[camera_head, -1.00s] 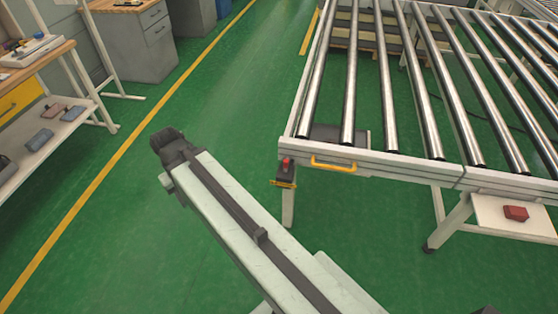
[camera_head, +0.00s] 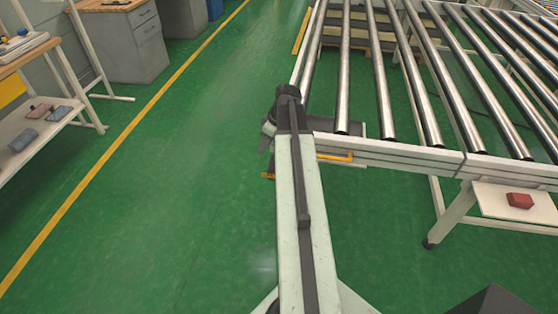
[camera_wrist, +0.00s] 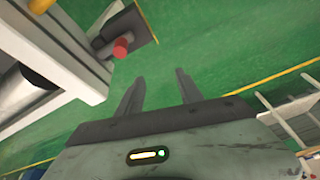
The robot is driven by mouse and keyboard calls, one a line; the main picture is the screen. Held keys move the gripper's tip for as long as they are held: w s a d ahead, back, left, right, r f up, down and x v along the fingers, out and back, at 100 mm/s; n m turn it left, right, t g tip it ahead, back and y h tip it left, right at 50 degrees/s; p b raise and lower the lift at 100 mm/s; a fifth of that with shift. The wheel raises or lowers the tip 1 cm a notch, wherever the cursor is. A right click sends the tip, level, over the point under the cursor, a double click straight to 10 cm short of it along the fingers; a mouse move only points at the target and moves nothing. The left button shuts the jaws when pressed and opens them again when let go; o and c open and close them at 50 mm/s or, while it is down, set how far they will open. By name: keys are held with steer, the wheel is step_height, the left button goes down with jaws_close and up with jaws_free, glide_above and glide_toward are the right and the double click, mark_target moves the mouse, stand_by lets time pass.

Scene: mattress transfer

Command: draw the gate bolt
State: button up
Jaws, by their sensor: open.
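The gate bolt shows in the wrist view as a red knob (camera_wrist: 121,48) on a dark fitting, beside the white frame of the roller table. My gripper (camera_wrist: 160,76) is open and empty, its two dark fingers apart over green floor. The knob lies up and left of the fingertips in that view, not between them. In the head view my arm covers the knob at the table's near left corner. A yellow handle (camera_head: 335,156) on the frame shows just right of my arm.
The roller table (camera_head: 400,155) fills the right side. A red box (camera_head: 520,200) sits on its white side plate. A workbench with a lower shelf (camera_head: 40,135) stands at the left. The green floor between them is clear.

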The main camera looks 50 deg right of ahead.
steer(key=s+d, duration=0.4)
steer(key=d, duration=0.3)
steer(key=shift+n+t, duration=0.3)
steer(key=shift+t, duration=0.1)
steer(key=b+x, duration=0.8)
steer(key=x, duration=0.1)
steer(key=shift+d, duration=0.2)
steer(key=shift+r, duration=0.1)
jaws_close()
steer(key=shift+s, duration=0.1)
